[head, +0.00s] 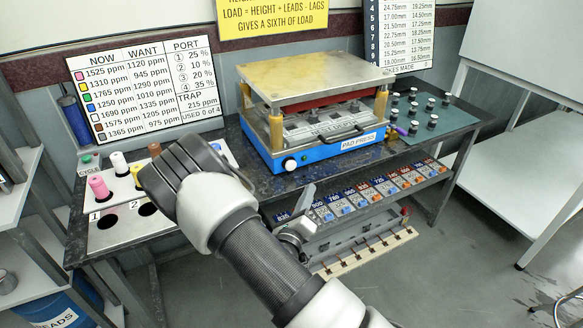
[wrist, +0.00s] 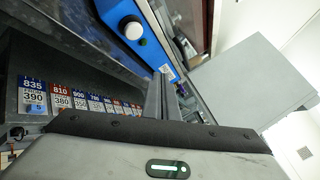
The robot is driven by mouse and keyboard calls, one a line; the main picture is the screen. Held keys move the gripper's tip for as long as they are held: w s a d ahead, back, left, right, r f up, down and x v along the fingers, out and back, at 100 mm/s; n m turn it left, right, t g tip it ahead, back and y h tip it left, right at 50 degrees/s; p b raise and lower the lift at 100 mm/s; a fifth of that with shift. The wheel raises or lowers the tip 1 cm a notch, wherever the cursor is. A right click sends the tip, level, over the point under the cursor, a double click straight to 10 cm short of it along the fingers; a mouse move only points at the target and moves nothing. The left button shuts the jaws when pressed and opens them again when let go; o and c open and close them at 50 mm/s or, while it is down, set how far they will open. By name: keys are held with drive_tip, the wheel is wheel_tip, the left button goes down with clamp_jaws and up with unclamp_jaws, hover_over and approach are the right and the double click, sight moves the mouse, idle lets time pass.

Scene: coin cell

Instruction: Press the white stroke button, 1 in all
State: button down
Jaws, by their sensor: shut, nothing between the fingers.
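The white stroke button (head: 290,165) is a round white knob on the left end of the blue front of the pad press (head: 332,146). In the wrist view the white button (wrist: 132,28) shows at the top, left of centre, and nothing covers it. My gripper (wrist: 166,96) is shut and empty. In the wrist view its narrow grey fingers are below and right of the button, apart from it.
A row of labelled bins (head: 365,192) lies below the bench front. Several small dark-and-white pieces stand on a green mat (head: 447,122) at the right. A dark bar handle (head: 343,132) sits on the press front.

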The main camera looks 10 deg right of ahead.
sight(291, 166)
drive_tip(key=shift+w+a+b, duration=0.35)
drive_tip(key=shift+w+a, duration=0.05)
drive_tip(key=shift+w, duration=0.9)
drive_tip(key=shift+w+a+b, duration=0.35)
drive_tip(key=shift+w+a, duration=0.1)
drive_tip(key=shift+w, duration=0.85)
drive_tip(key=shift+w+a+b, duration=0.35)
drive_tip(key=shift+w+a, duration=0.05)
drive_tip(key=shift+w, duration=0.9)
drive_tip(key=shift+w, duration=0.1)
drive_tip(key=shift+w+a, duration=0.1)
drive_tip(key=shift+w, duration=0.2)
